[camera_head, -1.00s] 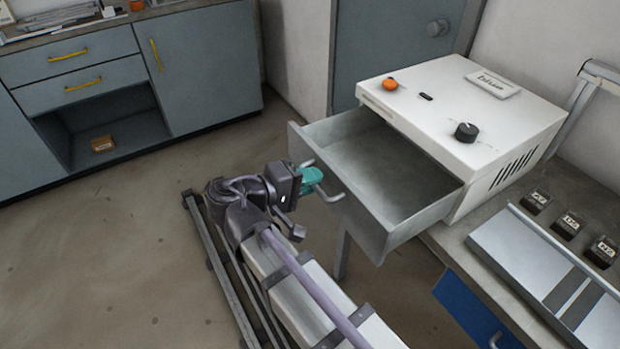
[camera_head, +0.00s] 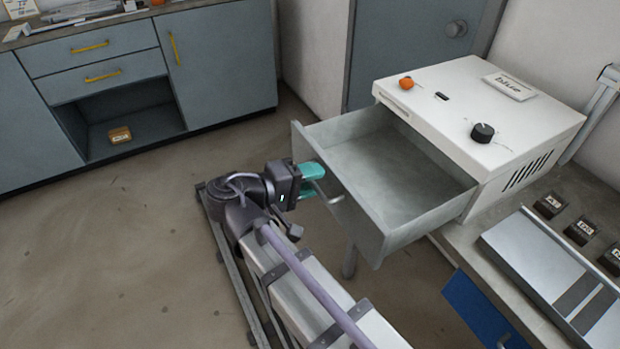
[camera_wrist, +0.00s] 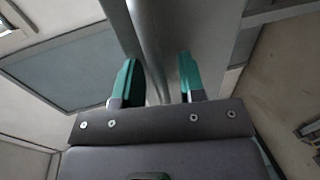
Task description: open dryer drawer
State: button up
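The white dryer (camera_head: 455,90) stands on the bench at the right, with an orange button and a black knob on top. Its grey drawer (camera_head: 395,190) is pulled well out, and its empty inside shows. My gripper (camera_head: 312,180) is at the bar handle (camera_head: 336,199) on the drawer front. In the wrist view the teal fingertips (camera_wrist: 156,80) are apart. The handle bar (camera_wrist: 147,35) runs between them, with a gap towards the right finger. Contact with the left finger is unclear.
A metal tray (camera_head: 530,258) and several dark labelled blocks (camera_head: 582,231) are on the bench right of the dryer. A blue drawer (camera_head: 480,310) sits below. Grey cabinets (camera_head: 215,70) stand at the back left. The floor (camera_head: 90,260) at left is clear.

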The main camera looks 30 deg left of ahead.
jog(key=p+v, duration=0.1)
jog(key=v, duration=0.6)
jog(key=shift+s, duration=0.25)
jog(key=shift+a, duration=0.15)
